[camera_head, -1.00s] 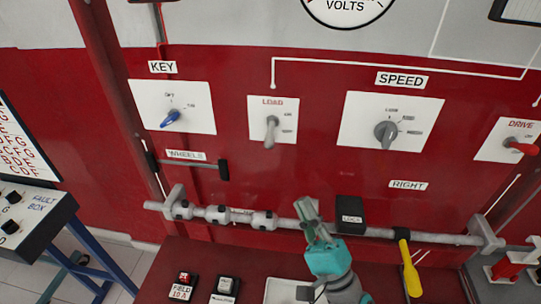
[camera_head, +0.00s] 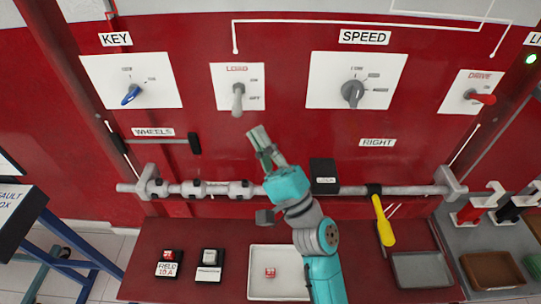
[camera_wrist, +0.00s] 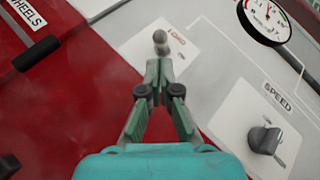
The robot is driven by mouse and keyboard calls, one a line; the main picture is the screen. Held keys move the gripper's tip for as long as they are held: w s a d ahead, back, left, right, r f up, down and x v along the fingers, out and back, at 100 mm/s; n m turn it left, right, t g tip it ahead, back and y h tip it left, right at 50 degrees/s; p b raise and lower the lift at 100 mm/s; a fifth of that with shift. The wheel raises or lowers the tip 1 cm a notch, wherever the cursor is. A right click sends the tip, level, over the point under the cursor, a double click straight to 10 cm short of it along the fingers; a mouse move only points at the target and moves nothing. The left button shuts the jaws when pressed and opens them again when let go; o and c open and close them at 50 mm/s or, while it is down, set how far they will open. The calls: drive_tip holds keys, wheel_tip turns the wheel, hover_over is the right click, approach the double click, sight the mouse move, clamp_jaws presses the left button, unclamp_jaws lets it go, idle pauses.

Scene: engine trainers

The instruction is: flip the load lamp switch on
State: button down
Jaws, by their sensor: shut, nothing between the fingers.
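The load lamp switch is a grey toggle lever (camera_head: 238,99) on a white plate marked LOAD (camera_head: 251,76), on the red panel. Its lever hangs downward in the head view. My gripper (camera_head: 259,138) is shut and empty, below and slightly right of the lever. In the wrist view my gripper's fingertips (camera_wrist: 159,64) are together, and the lever (camera_wrist: 160,40) shows just beyond them. I cannot tell whether they touch it; in the head view a gap shows.
A blue key knob (camera_head: 131,94) is left of the switch. A grey speed knob (camera_head: 353,92) and a red drive lever (camera_head: 484,98) are to the right. A grey rail (camera_head: 280,189) with a black lock block (camera_head: 324,176) runs below, above a bench tray (camera_head: 262,291).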

sight(238, 103)
drive_tip(key=shift+x, duration=1.5)
drive_tip(key=shift+s+r, duration=0.3)
drive_tip(key=r, duration=0.1)
drive_tip(key=s+r, duration=0.1)
drive_tip(key=shift+s+r, duration=0.15)
drive_tip(key=shift+r, duration=0.15)
